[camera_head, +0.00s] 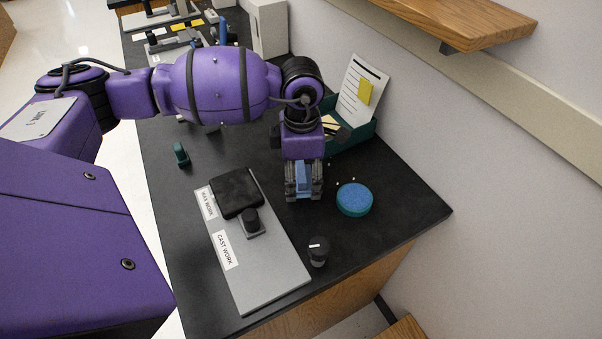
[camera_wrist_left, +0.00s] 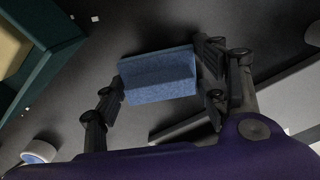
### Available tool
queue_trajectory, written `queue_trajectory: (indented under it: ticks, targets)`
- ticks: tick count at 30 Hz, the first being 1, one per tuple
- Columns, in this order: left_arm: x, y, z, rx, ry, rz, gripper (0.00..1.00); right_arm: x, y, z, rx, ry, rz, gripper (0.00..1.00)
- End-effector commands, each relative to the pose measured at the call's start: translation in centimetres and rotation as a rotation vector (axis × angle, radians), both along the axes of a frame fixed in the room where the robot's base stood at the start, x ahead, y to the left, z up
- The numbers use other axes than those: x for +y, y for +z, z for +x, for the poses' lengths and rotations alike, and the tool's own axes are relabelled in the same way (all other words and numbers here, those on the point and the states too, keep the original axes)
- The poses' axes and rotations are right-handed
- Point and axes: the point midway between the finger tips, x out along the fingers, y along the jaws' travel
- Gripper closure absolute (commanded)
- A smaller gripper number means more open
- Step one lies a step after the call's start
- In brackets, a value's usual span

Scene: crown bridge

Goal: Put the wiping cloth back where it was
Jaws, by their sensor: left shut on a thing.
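A blue folded cloth (camera_head: 303,176), which looks like the wiping cloth, is between the fingers of my left gripper (camera_head: 304,188). In the left wrist view the cloth (camera_wrist_left: 158,76) is a small blue block with a ridge across it, and the fingers (camera_wrist_left: 165,95) are closed against its two ends. The gripper points down over the dark bench, between the grey board and a round blue pad. I cannot tell whether the cloth touches the bench. My right gripper is not in view.
The grey board (camera_head: 265,270) carries a black pad (camera_head: 236,192) and a small dark block (camera_head: 252,222). The round blue pad (camera_head: 354,199), a black knob-like jar (camera_head: 318,251) and a green tray (camera_head: 363,133) with papers stand nearby. A wooden shelf (camera_head: 470,20) overhangs at upper right.

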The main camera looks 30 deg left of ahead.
Motion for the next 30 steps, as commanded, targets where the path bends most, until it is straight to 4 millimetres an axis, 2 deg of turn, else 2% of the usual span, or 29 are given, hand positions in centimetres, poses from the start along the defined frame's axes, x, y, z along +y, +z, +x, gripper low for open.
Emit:
queue_trajectory:
  ticks: [7,8,12,23,26,30]
  targets:
    - [0.0,-0.5,0.0,0.001,0.000,0.000,0.59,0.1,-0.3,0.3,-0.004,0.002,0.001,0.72]
    - [0.0,-0.4,0.0,0.001,0.000,0.000,0.30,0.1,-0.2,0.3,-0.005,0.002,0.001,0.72]
    - [0.0,-0.3,0.0,0.001,0.000,-0.001,0.15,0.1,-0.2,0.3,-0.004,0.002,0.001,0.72]
    - [0.0,0.1,0.0,0.000,0.000,0.000,0.15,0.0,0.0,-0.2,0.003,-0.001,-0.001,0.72]
    - [0.0,1.0,0.1,-0.002,0.000,0.000,0.15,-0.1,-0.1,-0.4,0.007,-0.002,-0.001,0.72]
    - [0.0,3.7,0.1,-0.004,0.000,-0.001,0.15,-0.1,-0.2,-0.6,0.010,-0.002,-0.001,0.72]
